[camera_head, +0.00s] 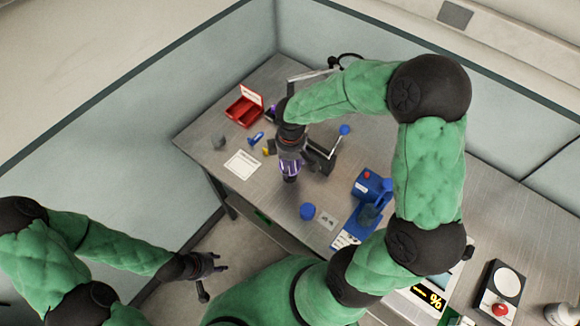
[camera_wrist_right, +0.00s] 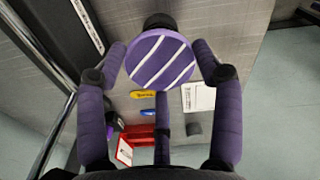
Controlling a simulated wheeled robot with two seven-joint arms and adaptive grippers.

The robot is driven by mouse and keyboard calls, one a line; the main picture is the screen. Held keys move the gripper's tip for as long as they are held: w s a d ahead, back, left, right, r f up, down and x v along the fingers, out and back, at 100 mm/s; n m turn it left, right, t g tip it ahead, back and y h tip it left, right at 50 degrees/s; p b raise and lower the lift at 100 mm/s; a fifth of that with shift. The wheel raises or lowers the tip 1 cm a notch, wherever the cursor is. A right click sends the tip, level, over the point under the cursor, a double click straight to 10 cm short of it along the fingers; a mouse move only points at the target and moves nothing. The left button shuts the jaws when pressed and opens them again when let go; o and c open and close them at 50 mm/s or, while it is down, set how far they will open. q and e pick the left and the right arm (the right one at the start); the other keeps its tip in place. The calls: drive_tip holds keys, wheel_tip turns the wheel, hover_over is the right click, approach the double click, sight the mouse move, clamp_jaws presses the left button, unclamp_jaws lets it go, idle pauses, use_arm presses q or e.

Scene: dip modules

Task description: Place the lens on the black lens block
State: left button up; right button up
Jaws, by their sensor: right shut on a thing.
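My right gripper (camera_head: 290,176) is low over the middle of the grey bench. A black round part (camera_wrist_right: 159,20) shows just beyond that piece; I cannot tell whether the two are joined. No clear lens can be made out, and I cannot tell whether the striped piece is the lens or which dark part is the lens block. My left gripper (camera_head: 218,268) hangs off the bench at lower left, too small to judge its fingers.
A red open box (camera_head: 243,112), a white sheet (camera_head: 242,164) and small yellow (camera_wrist_right: 142,94), blue (camera_wrist_right: 150,113) and grey (camera_wrist_right: 193,129) things lie left. A dark box with a metal frame (camera_head: 323,158) stands close right of the gripper.

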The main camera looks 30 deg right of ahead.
sight(290, 165)
wheel_tip(290, 165, down, 3)
drive_tip(key=shift+b, duration=0.3)
drive_tip(key=shift+f, duration=0.15)
drive_tip(key=o, duration=0.9)
drive_tip(key=shift+o, duration=0.2)
